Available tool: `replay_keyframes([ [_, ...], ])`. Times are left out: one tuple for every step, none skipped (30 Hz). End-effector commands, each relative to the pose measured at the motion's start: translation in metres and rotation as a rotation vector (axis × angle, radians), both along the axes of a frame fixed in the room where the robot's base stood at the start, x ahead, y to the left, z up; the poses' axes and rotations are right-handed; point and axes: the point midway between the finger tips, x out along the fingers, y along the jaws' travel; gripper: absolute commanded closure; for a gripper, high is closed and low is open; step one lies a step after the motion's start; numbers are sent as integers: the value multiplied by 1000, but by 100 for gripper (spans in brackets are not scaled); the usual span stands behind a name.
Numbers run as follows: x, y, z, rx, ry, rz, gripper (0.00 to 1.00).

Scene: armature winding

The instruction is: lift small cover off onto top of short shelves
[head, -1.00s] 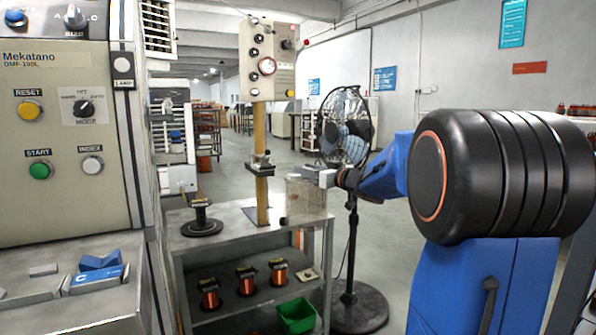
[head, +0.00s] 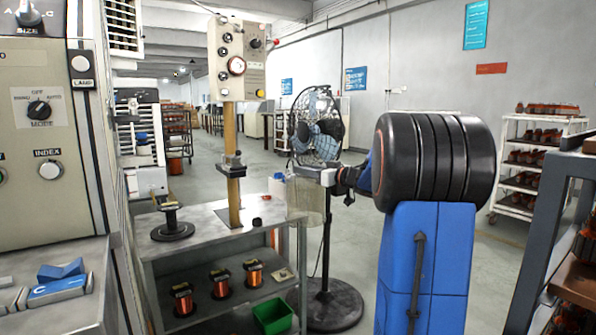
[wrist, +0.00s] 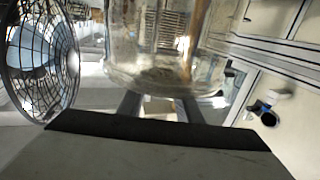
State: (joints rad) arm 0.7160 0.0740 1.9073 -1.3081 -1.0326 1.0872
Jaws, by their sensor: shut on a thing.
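The small cover (head: 307,200) is a clear, see-through cylinder. My gripper (head: 302,174) is shut on it near its upper part and holds it at the right end of the short grey shelves (head: 203,209). In the head view, the cover overlaps the right edge of the top; I cannot tell how far it is above or beyond that edge. In the wrist view, the clear cover (wrist: 155,65) fills the upper middle, just past my gripper (wrist: 155,104). Its fingertips are partly hidden.
A black spool (head: 172,226), a wooden post (head: 232,190) and a small dark red piece (head: 257,222) stand on the shelf top. Copper spools (head: 220,284) and a green bin (head: 272,316) sit below. A fan (head: 316,130) stands close behind my gripper. Bare top shows between spool and post.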

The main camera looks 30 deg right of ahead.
Motion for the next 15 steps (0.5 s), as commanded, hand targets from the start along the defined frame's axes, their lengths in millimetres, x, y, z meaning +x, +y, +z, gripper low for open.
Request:
replay_keyframes([
  [0,-7,0,0,0,-1,100],
  [0,-10,-1,-1,0,-1,100],
  [0,-15,-1,-1,0,-1,100],
  [0,-18,-2,-1,0,-1,100],
  [0,-21,-3,0,0,-1,100],
  [0,-26,-3,0,0,-1,100],
  [0,-29,-3,0,0,-2,100],
  [0,-33,-4,0,-1,-2,100],
  [2,-35,-4,0,-1,0,100],
  [7,-33,-5,0,-1,2,100],
  [10,-33,-5,0,0,2,100],
  [15,-32,-6,0,0,2,100],
  [18,-32,-6,0,0,2,100],
  [22,-32,-7,0,0,2,100],
  [26,-32,-7,0,0,2,100],
])
